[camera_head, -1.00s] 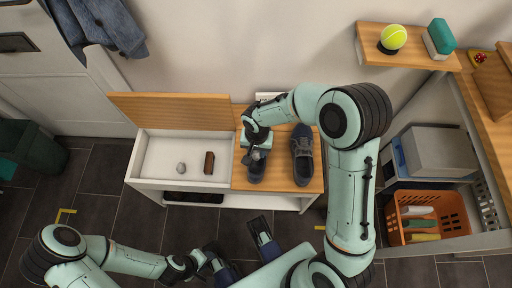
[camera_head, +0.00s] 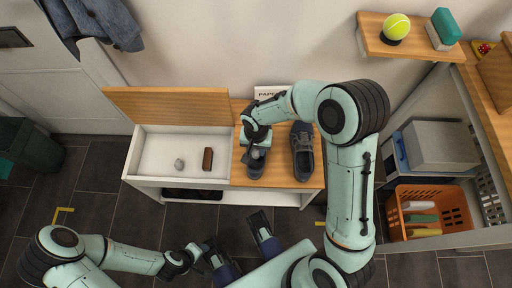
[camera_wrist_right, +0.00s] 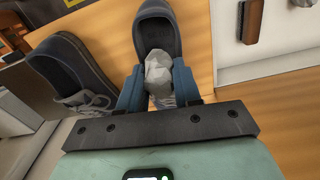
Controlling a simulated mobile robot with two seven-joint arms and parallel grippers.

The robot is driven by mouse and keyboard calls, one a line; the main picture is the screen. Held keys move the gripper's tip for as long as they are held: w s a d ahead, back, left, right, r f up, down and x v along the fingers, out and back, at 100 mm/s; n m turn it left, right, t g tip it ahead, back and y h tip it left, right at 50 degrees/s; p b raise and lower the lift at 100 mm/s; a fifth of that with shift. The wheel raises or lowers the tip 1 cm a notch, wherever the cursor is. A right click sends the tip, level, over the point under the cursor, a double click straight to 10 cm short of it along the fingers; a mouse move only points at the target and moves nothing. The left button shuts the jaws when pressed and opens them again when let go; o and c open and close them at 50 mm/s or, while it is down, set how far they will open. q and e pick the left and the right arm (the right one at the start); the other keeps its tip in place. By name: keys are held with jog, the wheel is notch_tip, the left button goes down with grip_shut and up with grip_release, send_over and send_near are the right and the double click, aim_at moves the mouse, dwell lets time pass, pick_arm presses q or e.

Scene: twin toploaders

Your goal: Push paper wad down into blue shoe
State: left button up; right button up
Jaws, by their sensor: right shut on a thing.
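A dark slate-blue shoe (camera_head: 256,172) stands on the wooden bench top under my right gripper (camera_head: 257,152). In the right wrist view, the blue shoe (camera_wrist_right: 158,22) has its opening towards the top and its laces below. The right gripper (camera_wrist_right: 158,80) is shut on a pale grey paper wad (camera_wrist_right: 158,68), which lies over the shoe's opening near the tongue. How deep the wad sits is hard to tell. A matching dark shoe (camera_head: 302,158) stands just to the right. My left gripper (camera_head: 236,233) is open and empty, close to the head camera.
An open white compartment (camera_head: 150,150) left of the shoes holds another wad (camera_head: 179,163) and a brown block (camera_head: 208,158); its wooden lid (camera_head: 170,105) is raised. An orange basket (camera_head: 440,215) is at right. A shelf (camera_head: 375,42) carries a tennis ball (camera_head: 396,26).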

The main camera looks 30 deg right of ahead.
jog(key=shift+f, duration=0.15)
jog(key=shift+f+b, duration=0.85)
jog(key=shift+f, duration=0.2)
jog(key=o, duration=1.1)
jog(key=shift+r+p, duration=0.85)
jog(key=shift+r, duration=0.35)
jog(key=shift+r+p, duration=2.1)
jog(key=shift+r, duration=0.85)
